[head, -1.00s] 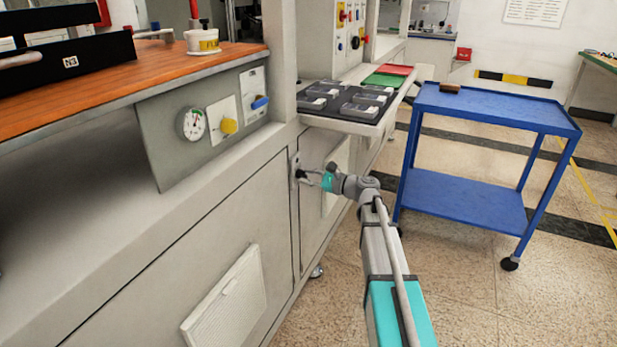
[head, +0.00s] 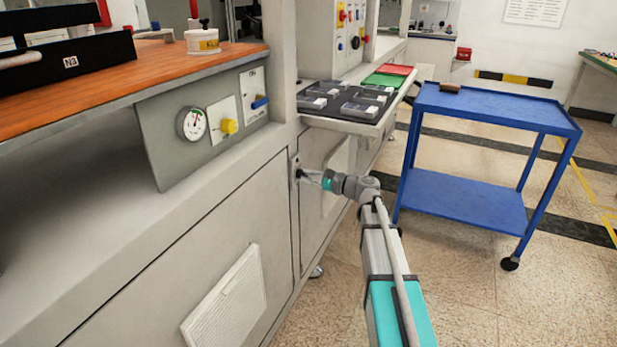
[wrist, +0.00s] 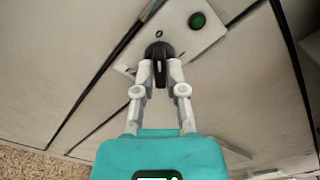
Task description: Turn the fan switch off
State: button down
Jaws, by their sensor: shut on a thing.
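The fan switch is a black rotary knob (wrist: 158,49) on a pale plate (wrist: 180,30) in the wrist view. A small round mark shows on the plate just above the knob. A round green lamp or button (wrist: 197,20) sits on the same plate. My gripper (wrist: 160,70) has its two pale fingers shut on the knob's grip, one on each side. In the head view my gripper (head: 311,176) reaches the narrow switch plate (head: 294,166) on the cabinet front; the knob itself is too small to make out there.
A shelf with grey trays (head: 340,124) juts out above my gripper. A blue cart (head: 470,196) stands to the right. Floor is open between.

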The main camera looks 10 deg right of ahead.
jog(key=c, duration=0.7)
grip_release()
jog(key=shift+s+d, duration=0.1)
jog(key=v, duration=1.1)
jog(key=shift+s+d, duration=0.2)
jog(key=shift+d, duration=0.1)
jog(key=shift+a, duration=0.1)
